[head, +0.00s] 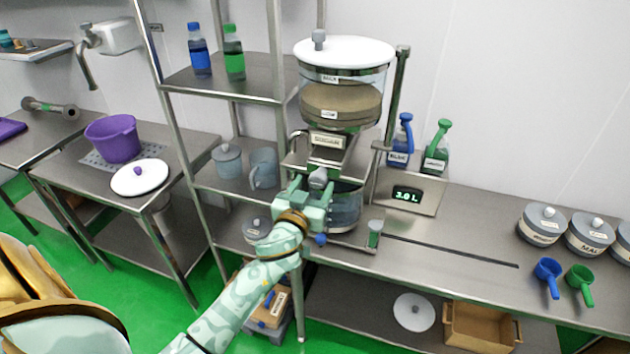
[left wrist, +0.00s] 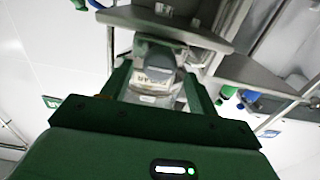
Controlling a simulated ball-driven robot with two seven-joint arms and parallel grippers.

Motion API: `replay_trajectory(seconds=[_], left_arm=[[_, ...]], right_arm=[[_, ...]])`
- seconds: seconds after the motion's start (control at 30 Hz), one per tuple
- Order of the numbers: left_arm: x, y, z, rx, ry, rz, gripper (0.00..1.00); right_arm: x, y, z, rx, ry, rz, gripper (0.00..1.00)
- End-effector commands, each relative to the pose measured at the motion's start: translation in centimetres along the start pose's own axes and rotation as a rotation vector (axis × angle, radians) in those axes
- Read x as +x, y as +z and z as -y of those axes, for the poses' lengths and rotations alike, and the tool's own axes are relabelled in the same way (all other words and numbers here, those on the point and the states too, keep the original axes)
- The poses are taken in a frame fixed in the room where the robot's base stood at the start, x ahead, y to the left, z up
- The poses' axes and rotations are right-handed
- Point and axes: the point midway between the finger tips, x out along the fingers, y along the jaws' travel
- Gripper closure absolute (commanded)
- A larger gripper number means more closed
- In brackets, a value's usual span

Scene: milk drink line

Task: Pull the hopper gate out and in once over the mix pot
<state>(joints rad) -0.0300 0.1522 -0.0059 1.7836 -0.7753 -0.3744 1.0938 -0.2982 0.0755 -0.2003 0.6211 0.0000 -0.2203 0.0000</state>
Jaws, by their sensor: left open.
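The clear hopper (head: 341,103) with a white lid stands on a frame at the back of the bench, with brownish powder inside. Its metal outlet carries a label plate (head: 328,140). The grey gate knob (head: 318,178) sticks out at the front, below the outlet. The mix pot (head: 345,207), clear with a metal rim, stands under the hopper, partly hidden by my gripper. My left gripper (head: 313,194) is open at the knob, its fingers around or just beside it; contact cannot be told. In the left wrist view a grey, labelled part (left wrist: 155,82) shows between the fingers. My right gripper is out of view.
A shelf post (head: 285,120) rises close left.

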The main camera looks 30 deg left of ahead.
Motion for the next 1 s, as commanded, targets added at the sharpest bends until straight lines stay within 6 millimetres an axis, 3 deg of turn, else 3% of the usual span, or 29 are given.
replay_trajectory(seconds=[0.2, 0.47, 0.7, 0.83, 1.0], left_arm=[[1.8, 0.0, -0.1, 0.000, 0.002, 0.000, 0.41], [1.9, 0.1, -0.1, -0.001, 0.001, 0.001, 0.41], [1.9, 0.1, -0.1, -0.001, 0.001, 0.001, 1.00], [1.1, 0.1, -0.1, -0.004, 0.003, 0.002, 1.00], [-2.6, 0.2, -0.1, -0.007, 0.001, 0.005, 1.00]], right_arm=[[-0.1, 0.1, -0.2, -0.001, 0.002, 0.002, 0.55], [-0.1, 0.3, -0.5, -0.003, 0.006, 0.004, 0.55], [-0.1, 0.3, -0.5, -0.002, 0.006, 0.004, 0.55], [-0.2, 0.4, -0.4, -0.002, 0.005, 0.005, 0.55], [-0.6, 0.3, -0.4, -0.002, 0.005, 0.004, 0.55]])
